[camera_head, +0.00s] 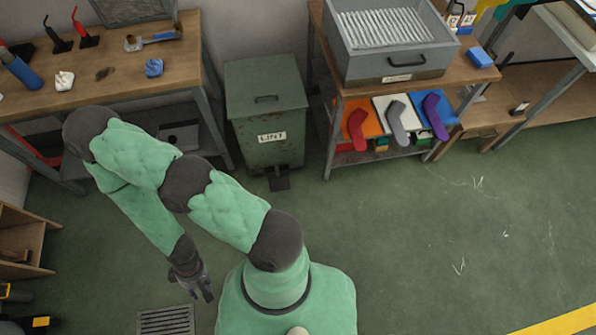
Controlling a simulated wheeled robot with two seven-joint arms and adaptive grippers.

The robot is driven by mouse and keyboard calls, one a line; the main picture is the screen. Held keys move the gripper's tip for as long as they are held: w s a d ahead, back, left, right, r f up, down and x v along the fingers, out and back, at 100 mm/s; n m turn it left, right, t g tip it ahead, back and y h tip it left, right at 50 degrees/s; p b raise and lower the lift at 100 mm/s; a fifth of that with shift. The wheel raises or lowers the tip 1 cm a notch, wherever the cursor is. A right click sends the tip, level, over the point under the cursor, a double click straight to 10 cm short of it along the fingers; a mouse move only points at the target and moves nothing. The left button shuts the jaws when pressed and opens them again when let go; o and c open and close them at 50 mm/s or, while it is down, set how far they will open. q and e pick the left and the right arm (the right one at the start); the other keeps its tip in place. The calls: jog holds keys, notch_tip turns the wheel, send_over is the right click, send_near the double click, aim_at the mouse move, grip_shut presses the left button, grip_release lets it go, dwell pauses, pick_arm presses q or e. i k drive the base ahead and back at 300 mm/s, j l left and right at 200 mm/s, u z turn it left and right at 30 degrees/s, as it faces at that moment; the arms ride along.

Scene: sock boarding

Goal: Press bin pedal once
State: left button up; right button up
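The bin (266,112) is a worn green metal box with a label on its front. It stands on the floor against the back wall, between two workbenches, and its lid (265,88) is shut. Its dark pedal (279,181) sticks out at the foot of the front, with nothing on it.
A wooden workbench (110,82) with tools stands left of the bin. A bench (455,76) with a grey tray (391,40) and sock-shaped boards below stands right. A floor grate (166,321) lies at bottom left.

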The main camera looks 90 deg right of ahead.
aim_at(278, 183)
jog(key=z, duration=2.65)
